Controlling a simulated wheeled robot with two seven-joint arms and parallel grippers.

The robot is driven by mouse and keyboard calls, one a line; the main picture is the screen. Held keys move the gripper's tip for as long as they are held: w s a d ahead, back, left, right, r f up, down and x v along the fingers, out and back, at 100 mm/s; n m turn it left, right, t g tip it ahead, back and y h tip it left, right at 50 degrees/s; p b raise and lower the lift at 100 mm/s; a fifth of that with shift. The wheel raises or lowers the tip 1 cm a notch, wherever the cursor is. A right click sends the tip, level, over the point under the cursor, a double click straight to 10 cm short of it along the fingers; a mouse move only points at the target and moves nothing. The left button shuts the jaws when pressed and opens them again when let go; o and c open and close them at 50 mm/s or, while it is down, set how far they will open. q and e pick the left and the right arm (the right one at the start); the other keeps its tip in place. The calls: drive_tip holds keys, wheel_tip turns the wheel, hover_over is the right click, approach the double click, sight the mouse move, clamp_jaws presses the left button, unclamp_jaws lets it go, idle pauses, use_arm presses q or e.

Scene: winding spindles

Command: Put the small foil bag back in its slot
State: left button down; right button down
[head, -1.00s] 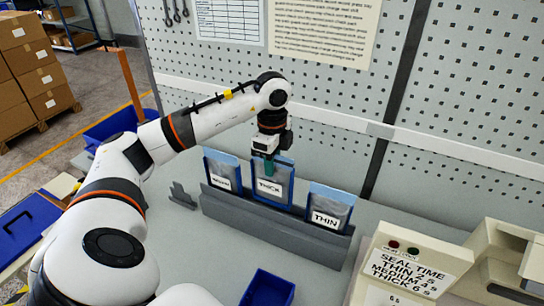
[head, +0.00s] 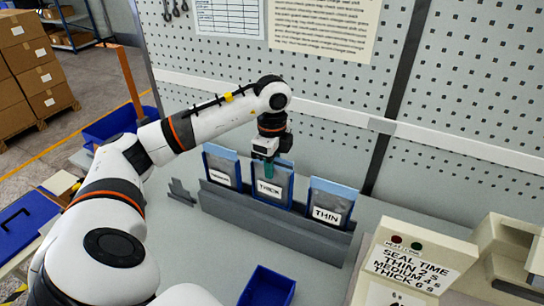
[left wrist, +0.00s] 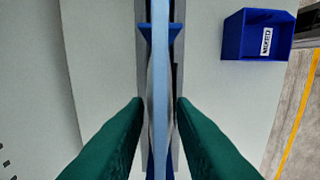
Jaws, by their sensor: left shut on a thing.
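A small foil bag (head: 274,186) with a label that reads THICK stands upright at the middle place of a long grey rack (head: 270,218). My left gripper (head: 269,165) is above the rack and is shut on this bag's upper part. In the left wrist view the bag (left wrist: 160,80) shows edge-on as a thin light-blue strip between the two green fingers (left wrist: 160,112). Its lower end is hidden by the rack's front, so I cannot tell whether it touches the bottom. My right gripper is not in view.
A second bag (head: 222,166) stands at the rack's left, its label unclear, and a THIN bag (head: 330,203) stands at the right. A blue bin (head: 268,287) is in front. A sealing machine (head: 408,265) stands at the right. A perforated panel (head: 330,100) rises behind.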

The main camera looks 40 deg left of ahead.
use_arm(q)
drive_tip(key=shift+f+b, duration=0.75)
drive_tip(key=shift+f, duration=0.4)
drive_tip(key=c, duration=1.1)
unclamp_jaws()
drive_tip(key=shift+c, duration=0.2)
drive_tip(key=shift+r, duration=0.1)
wheel_tip(320, 180, up, 5)
drive_tip(key=shift+b, duration=0.45)
wheel_tip(320, 180, up, 7)
drive_tip(key=shift+f+p, duration=0.1)
drive_tip(key=shift+p, duration=0.85)
